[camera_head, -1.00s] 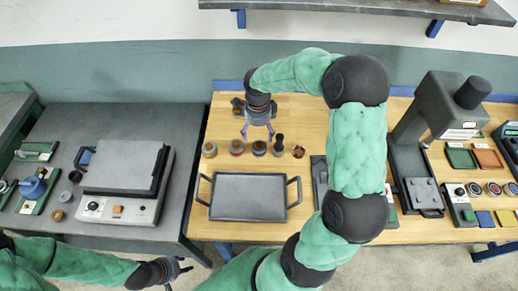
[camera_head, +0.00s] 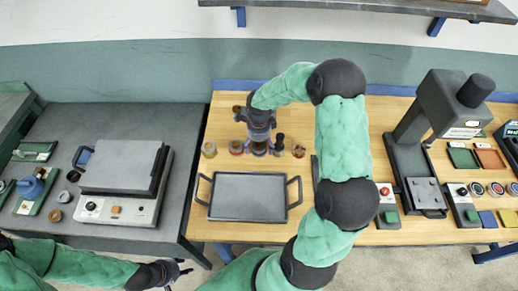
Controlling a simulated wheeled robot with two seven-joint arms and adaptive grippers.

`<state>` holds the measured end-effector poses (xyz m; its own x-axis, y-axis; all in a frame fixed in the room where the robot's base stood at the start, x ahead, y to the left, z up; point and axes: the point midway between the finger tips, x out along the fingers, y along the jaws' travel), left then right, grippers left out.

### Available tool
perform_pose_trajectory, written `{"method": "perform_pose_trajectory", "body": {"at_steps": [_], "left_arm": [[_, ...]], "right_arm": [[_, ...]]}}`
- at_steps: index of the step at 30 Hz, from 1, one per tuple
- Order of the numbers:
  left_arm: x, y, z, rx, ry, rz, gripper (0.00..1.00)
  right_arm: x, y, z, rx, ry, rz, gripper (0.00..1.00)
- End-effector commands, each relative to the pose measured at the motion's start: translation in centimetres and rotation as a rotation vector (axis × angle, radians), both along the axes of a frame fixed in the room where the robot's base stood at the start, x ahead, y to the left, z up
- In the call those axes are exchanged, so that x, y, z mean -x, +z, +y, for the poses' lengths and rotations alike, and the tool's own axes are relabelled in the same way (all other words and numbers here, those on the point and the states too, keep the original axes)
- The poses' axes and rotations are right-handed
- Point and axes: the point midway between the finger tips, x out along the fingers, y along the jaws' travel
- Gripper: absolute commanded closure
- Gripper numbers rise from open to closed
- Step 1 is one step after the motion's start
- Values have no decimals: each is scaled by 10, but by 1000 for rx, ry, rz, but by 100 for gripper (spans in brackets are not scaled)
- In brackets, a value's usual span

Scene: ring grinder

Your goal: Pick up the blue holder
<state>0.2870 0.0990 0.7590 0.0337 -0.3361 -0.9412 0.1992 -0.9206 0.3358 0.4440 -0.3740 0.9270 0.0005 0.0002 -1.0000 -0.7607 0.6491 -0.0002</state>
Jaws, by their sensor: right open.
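My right gripper (camera_head: 259,146) points down over the row of small round pieces at the back of the wooden table. Its open fingers are around or just above the dark middle piece (camera_head: 259,149), which it partly covers. I cannot tell whether they touch it. No piece in this row shows a clear blue from here, so I cannot tell which is the blue holder. A blue rounded object (camera_head: 31,187) lies on a green plate on the far left table. My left gripper (camera_head: 184,272) is low at the front, away from the pieces; its finger opening is unclear.
Other small pieces stand close by: one tan (camera_head: 209,150), one reddish (camera_head: 236,147), one tall dark (camera_head: 280,144) and one brown (camera_head: 299,151). A grey tray with handles (camera_head: 248,216) lies in front. A press (camera_head: 408,165) stands to the right.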

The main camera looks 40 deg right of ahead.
Motion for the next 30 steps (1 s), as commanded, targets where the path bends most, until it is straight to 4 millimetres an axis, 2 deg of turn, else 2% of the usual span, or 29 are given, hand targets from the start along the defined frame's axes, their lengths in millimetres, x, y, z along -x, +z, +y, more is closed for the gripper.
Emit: {"method": "perform_pose_trajectory", "body": {"at_steps": [3, 12, 23, 29, 30], "left_arm": [[0, 0, 0, 0, 0, 0, 60], [0, 0, 0, 0, 0, 0, 60], [0, 1, 0, 0, 0, 0, 60], [0, 6, 0, 0, 0, 0, 60], [0, 7, 0, 0, 0, 0, 60]], "right_arm": [[0, 1, 0, 0, 0, 0, 16], [0, 0, 0, -1, 1, 1, 100], [-1, 8, -1, 2, 1, -2, 100], [-1, 38, -1, 3, -1, -7, 100], [5, 42, 2, 2, 0, -5, 100]]}}
